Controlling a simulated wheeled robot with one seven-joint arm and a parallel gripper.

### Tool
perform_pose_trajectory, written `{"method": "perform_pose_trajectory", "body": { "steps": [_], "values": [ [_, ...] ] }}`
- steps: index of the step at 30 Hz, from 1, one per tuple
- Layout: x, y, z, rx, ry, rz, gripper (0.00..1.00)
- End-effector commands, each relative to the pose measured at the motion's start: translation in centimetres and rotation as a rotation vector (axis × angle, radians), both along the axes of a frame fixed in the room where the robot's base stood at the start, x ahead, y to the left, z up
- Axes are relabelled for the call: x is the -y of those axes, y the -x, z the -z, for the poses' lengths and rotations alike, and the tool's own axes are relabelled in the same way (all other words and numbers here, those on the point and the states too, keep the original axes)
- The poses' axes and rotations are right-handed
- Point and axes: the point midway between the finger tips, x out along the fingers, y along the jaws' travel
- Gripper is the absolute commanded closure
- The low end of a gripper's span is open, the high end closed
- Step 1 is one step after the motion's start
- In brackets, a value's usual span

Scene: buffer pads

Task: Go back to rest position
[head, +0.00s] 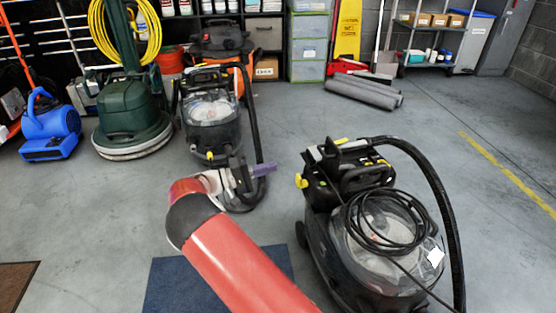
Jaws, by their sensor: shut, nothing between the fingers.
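My red arm reaches up from the bottom of the head view and bends at a dark elbow joint. My gripper (267,169) is at its far end, pointing right, with purple at its tip. It is shut and holds nothing that I can see. It appears in front of the lower part of a black and grey floor machine (212,110); I cannot tell how far apart they are. No buffer pad can be made out.
A second black machine (385,240) with a coiled cable and hose stands close at right. A green floor buffer (130,110) and a blue blower (50,128) stand at left. A blue mat (180,285) lies below my arm. Grey floor (340,120) is open beyond.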

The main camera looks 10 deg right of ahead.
Motion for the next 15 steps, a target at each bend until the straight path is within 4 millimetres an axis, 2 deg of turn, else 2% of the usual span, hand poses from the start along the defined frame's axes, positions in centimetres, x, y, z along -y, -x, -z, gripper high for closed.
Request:
{"method": "perform_pose_trajectory", "body": {
  "steps": [4, 7, 11, 15],
  "values": [
    [-0.3, 0.1, -0.1, -0.001, -0.004, 0.002, 1.00],
    [0.8, 0.4, -0.9, -0.011, -0.047, 0.028, 1.00],
    [4.2, 2.0, -3.3, -0.050, -0.203, 0.099, 1.00],
    [8.3, 5.2, -6.1, -0.098, -0.455, 0.174, 1.00]
  ]
}}
